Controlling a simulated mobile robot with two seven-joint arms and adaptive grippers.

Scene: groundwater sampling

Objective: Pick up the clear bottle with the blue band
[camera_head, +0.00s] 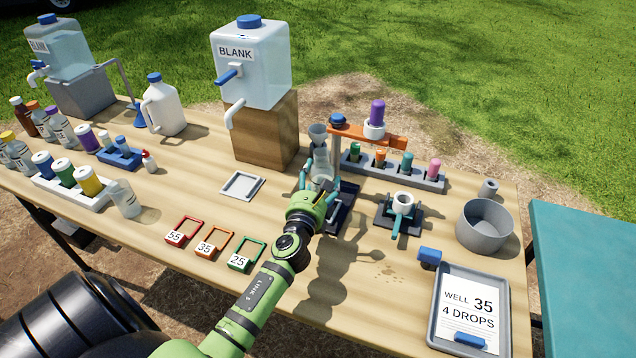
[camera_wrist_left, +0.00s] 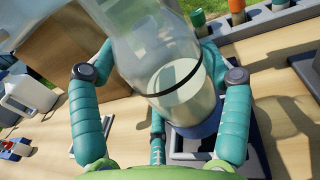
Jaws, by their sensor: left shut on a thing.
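A clear bottle (camera_head: 322,168) is between the teal fingers of my left gripper (camera_head: 319,184), near the middle of the table. In the left wrist view the bottle (camera_wrist_left: 165,50) fills the middle, with a dark ring around it, pale contents low down and blue at its base. The left gripper's fingers (camera_wrist_left: 160,85) are shut on it from both sides. The bottle is roughly upright, over or beside a dark stand (camera_head: 342,208); whether its base touches the stand is hard to tell. My right gripper is not in view.
The blank water container (camera_head: 252,65) on its wooden block (camera_head: 265,130) stands left behind the bottle. A grey rack (camera_head: 395,172) with coloured vials and an orange arm (camera_head: 365,135) is close behind right. A small dark fixture (camera_head: 400,212) is right. Coloured frames (camera_head: 213,244) lie front left.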

